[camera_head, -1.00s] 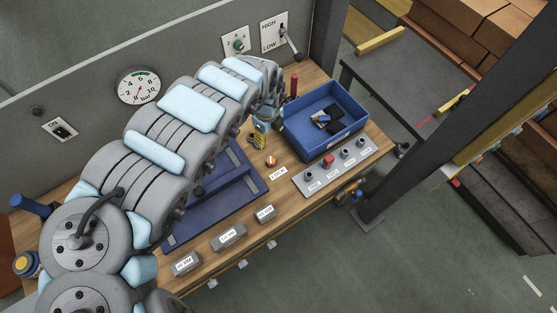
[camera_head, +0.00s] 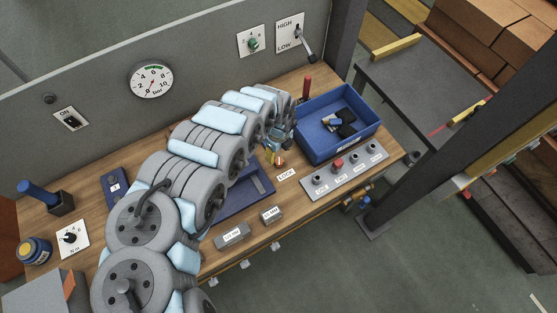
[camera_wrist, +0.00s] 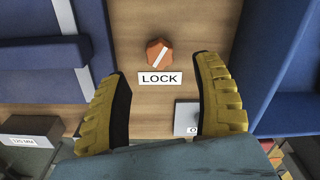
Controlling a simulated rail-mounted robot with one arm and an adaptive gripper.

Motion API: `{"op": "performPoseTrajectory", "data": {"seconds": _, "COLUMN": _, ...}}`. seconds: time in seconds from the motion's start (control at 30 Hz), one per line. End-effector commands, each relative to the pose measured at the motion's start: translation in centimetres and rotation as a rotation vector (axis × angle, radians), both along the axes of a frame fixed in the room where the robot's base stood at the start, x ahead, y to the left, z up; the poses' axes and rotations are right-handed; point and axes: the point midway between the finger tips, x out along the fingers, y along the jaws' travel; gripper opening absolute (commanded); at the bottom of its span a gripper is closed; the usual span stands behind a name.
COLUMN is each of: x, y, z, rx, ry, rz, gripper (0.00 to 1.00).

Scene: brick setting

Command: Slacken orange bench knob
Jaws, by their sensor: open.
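The orange knob (camera_wrist: 157,54) sits on the wooden bench top above a white LOCK label (camera_wrist: 160,79) in the wrist view. A pale line runs slantwise across its face. In the head view the knob (camera_head: 279,162) shows small, just beside my gripper (camera_head: 272,157). In the wrist view my gripper (camera_wrist: 165,98) has its two yellow, black-padded fingers apart. The knob lies beyond the fingertips, roughly midway between them, and nothing is held. I cannot tell how high the fingers are above the bench.
A blue bin (camera_head: 355,142) with dark items stands right of the knob. A grey button panel (camera_head: 345,170) lies in front of the bin. A blue tray (camera_head: 232,205) lies left of the knob. Grey labelled blocks (camera_head: 232,236) sit near the front edge.

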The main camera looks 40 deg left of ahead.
Motion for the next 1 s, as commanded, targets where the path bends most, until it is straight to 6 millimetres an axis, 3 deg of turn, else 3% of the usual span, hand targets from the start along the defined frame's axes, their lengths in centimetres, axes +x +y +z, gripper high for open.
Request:
{"op": "performPoseTrajectory", "data": {"seconds": 0.5, "x": 0.1, "y": -0.2, "z": -4.8, "rx": -0.003, "ry": -0.003, "rz": -0.001, "gripper": 0.66}}
{"op": "performPoseTrajectory", "data": {"seconds": 1.0, "x": -0.1, "y": 0.0, "z": -6.5, "rx": 0.0, "ry": 0.001, "rz": 0.001, "gripper": 0.66}}
